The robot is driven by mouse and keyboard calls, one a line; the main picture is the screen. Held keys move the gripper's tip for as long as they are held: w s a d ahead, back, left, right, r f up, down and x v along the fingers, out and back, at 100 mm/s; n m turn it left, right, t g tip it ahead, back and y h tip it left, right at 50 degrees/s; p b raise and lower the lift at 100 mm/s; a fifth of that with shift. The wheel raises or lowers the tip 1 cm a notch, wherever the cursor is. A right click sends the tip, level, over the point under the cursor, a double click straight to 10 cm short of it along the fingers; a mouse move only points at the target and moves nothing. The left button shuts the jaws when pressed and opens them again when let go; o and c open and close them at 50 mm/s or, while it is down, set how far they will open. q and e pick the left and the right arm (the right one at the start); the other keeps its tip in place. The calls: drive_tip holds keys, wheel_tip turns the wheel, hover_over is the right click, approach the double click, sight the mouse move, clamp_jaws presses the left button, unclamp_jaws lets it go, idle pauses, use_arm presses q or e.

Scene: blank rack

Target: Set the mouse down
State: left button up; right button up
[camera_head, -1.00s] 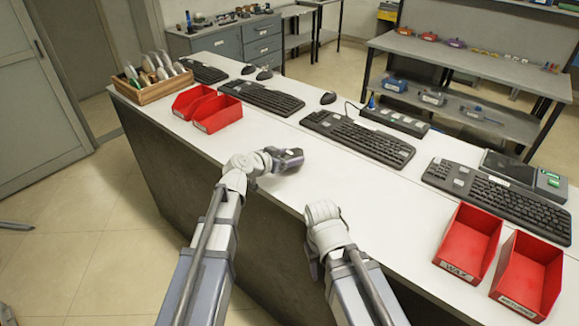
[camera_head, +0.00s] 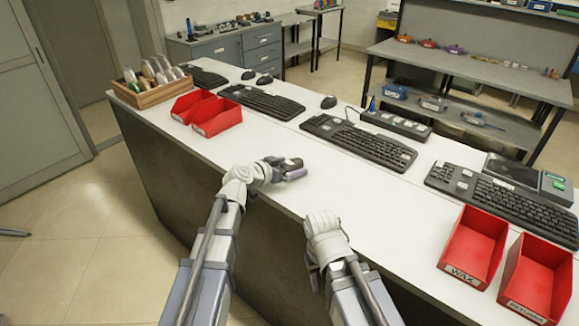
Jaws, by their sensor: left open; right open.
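My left gripper (camera_head: 296,171) is open, low over the counter's front part. A small dark shape shows at its fingers; I cannot tell whether that is a mouse or part of the gripper. My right gripper (camera_head: 313,272) is open at the counter's front edge, mostly hidden behind its own white wrist.
Several black keyboards line the counter's back, including the middle keyboard (camera_head: 358,142). Red bins stand at the left (camera_head: 217,117) and right (camera_head: 473,247). A wooden tray (camera_head: 152,94) stands at the far left. The counter's middle front is clear.

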use_arm(q)
drive_tip(key=shift+s+r, duration=0.1)
drive_tip(key=shift+r, duration=0.15)
drive_tip(key=p+v, duration=0.4)
drive_tip(key=v, duration=0.7)
drive_tip(key=shift+s+a+p, duration=0.25)
drive_tip(key=shift+s+p, duration=0.05)
drive_tip(key=shift+p, duration=0.1)
